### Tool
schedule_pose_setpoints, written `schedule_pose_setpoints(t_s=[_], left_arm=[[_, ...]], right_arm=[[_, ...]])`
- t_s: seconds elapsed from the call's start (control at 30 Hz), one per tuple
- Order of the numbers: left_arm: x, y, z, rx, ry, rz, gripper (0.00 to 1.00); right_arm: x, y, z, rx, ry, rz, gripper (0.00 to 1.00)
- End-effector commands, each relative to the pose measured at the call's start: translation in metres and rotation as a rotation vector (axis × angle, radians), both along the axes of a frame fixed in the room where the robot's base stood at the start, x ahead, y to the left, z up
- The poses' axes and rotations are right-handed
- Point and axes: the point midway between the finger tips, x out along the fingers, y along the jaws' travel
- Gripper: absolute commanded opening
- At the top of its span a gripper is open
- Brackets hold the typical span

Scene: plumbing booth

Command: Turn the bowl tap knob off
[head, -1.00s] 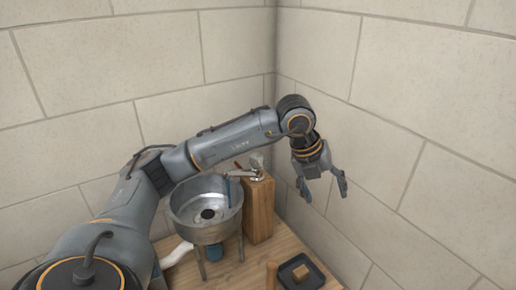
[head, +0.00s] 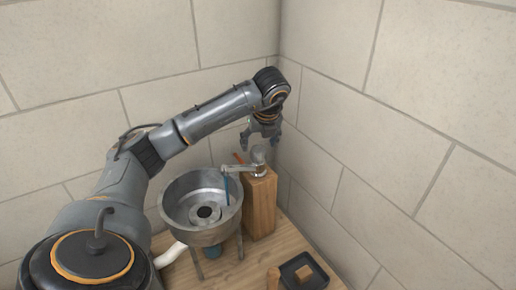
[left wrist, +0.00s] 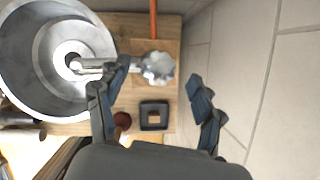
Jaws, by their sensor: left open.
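The bowl tap has a pale, lobed knob (head: 258,155) on top of a wooden post (head: 261,205), with a metal spout (head: 238,168) reaching left over the metal bowl (head: 175,212). A thin blue streak hangs from the spout's end into the bowl. My left gripper (head: 261,142) is open, its fingers pointing down just above and behind the knob in the head view. In the left wrist view the knob (left wrist: 158,68) appears between the two spread fingers, with the left finger overlapping the spout. I see no contact with the knob. My right gripper is not in view.
An orange rod (left wrist: 153,18) stands close to the knob. Block walls rise close behind and to the right.

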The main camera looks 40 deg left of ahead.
Motion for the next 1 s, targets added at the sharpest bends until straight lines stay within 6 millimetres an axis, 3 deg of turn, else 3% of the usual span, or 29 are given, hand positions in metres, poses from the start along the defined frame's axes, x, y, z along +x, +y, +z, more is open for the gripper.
schedule_pose_setpoints(t_s=[0.1, 0.2, 0.63, 0.67, 0.9, 1.0], left_arm=[[0.002, 0.007, -0.017, 0.000, 0.005, 0.000, 0.68], [0.006, 0.010, -0.029, 0.000, 0.004, -0.001, 0.68], [0.008, 0.014, -0.041, -0.001, 0.000, -0.002, 0.68], [0.008, 0.014, -0.041, -0.001, 0.000, -0.002, 0.66], [0.008, 0.014, -0.041, -0.001, 0.000, -0.002, 0.17], [0.008, 0.014, -0.041, -0.001, 0.000, -0.002, 0.13]], right_arm=[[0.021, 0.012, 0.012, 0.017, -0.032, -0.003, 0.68], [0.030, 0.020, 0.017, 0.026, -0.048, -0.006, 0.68], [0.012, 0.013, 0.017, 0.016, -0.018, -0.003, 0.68], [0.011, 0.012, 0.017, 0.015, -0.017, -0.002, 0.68], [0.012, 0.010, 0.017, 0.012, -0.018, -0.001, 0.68], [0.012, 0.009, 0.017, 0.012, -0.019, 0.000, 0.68]])
